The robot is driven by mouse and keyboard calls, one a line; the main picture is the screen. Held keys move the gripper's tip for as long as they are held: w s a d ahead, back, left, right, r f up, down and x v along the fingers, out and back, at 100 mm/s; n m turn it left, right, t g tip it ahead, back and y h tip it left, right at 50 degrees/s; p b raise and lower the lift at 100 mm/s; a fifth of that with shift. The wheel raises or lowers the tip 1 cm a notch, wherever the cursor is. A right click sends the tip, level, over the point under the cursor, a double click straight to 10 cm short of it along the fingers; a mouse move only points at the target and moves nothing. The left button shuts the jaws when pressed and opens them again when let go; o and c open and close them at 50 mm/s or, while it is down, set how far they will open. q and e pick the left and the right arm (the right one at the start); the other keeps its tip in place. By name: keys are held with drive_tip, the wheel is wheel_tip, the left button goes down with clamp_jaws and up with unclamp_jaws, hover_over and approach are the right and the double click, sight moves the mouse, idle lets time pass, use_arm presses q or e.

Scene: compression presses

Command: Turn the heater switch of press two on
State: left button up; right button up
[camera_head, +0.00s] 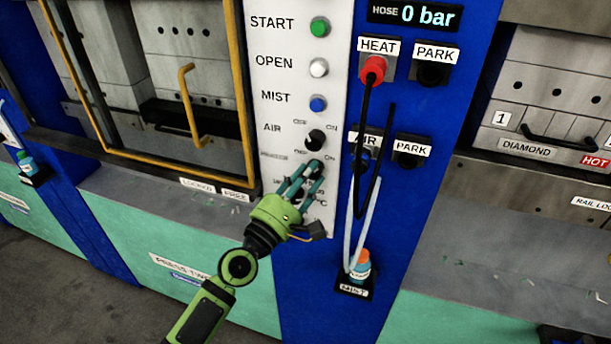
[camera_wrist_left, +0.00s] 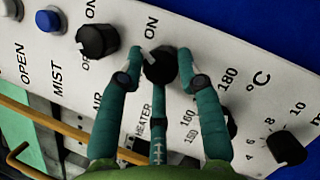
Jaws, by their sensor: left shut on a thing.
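The heater switch (camera_wrist_left: 161,67) is a black knob with a white pointer mark on the white control panel, labelled HEATER. In the left wrist view its pointer slants up and left, toward the side with the ON label (camera_wrist_left: 152,27). My left gripper (camera_head: 303,178) has its teal fingers around this knob, and it is shut on it; in the left wrist view the fingers (camera_wrist_left: 163,66) sit on both sides of the knob. In the head view the fingers mostly hide the heater switch. My right gripper is in neither view.
Above the heater switch are the AIR knob (camera_head: 315,140) and START (camera_head: 320,27), OPEN (camera_head: 319,68) and MIST (camera_head: 318,104) buttons. Right of the panel, hoses hang from the red HEAT coupling (camera_head: 373,68). A temperature dial and another black knob (camera_wrist_left: 287,148) are close by.

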use_arm(q)
drive_tip(key=shift+d+r, duration=0.15)
drive_tip(key=shift+r, duration=0.2)
drive_tip(key=o, duration=1.1)
drive_tip(key=shift+s, duration=0.1)
drive_tip(key=shift+d+f, duration=0.1)
drive_tip(key=shift+d, duration=0.15)
drive_tip(key=shift+a+f, duration=0.1)
drive_tip(key=shift+a, duration=0.05)
drive_tip(key=v, duration=1.2)
